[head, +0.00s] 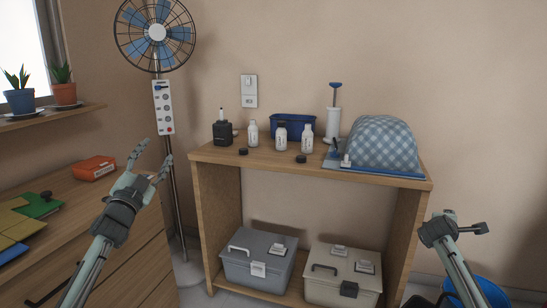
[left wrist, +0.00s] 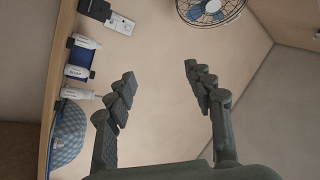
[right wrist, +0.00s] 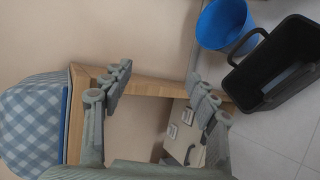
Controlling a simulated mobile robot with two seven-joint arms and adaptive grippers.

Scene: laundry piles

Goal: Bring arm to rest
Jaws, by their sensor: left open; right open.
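My left gripper (head: 152,158) is raised in front of the fan pole, left of the wooden shelf unit. It is open and empty, and its spread fingers also show in the left wrist view (left wrist: 163,85). My right gripper (head: 468,220) is at the right, beside the shelf's right end. In the right wrist view its fingers (right wrist: 160,82) are apart with nothing held between them. Neither gripper appears to touch anything.
The wooden shelf (head: 310,168) carries bottles (head: 281,137), a blue tray (head: 293,126) and a checked cloth mound (head: 380,143). Two toolboxes (head: 258,265) sit below. A fan (head: 157,32) stands behind my left gripper. A blue bucket (right wrist: 222,25) and black bin (right wrist: 275,65) stand at right.

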